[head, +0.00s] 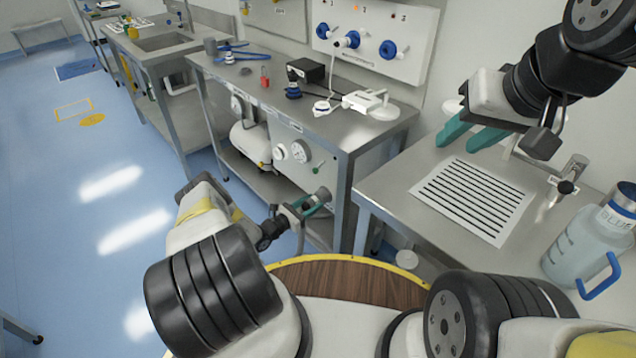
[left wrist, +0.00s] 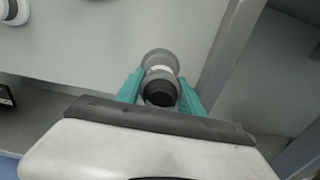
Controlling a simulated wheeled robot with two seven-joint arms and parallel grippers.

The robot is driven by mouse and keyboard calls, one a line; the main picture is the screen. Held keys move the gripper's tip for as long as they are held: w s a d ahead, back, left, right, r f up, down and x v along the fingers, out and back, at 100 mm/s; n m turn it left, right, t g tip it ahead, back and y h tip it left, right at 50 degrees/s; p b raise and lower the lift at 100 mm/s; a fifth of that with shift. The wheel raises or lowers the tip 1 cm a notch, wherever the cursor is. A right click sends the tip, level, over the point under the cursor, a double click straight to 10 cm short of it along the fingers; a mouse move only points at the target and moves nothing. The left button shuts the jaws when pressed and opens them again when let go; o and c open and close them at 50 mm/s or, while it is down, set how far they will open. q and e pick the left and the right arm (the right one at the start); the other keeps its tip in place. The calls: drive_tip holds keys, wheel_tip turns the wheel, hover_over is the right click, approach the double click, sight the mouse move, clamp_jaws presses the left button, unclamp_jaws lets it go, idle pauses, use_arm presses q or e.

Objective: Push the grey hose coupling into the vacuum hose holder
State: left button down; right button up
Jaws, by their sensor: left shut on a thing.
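My left gripper (head: 306,207) is low in front of the panel under the middle workbench, with its teal fingers shut on the grey hose coupling (head: 322,194). In the left wrist view the grey coupling (left wrist: 160,88) sits between the two teal fingers (left wrist: 160,97), with its dark open end towards the camera. A lighter band and a wider grey round part show behind it, close to the panel. I cannot tell the vacuum hose holder apart from the coupling here, nor how deep the coupling sits. My right gripper (head: 457,145) is open and empty above the right-hand bench.
A slotted plate (head: 474,198) and a bottle (head: 588,240) are on the right-hand bench. Blue floor is open at left.

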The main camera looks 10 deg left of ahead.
use_arm(q)
drive_tip(key=c, duration=0.7)
unclamp_jaws()
drive_tip(key=shift+o, duration=0.2)
drive_tip(key=v, duration=0.7)
drive_tip(key=shift+s+a, duration=0.25)
drive_tip(key=shift+s, duration=0.05)
drive_tip(key=shift+s, duration=0.1)
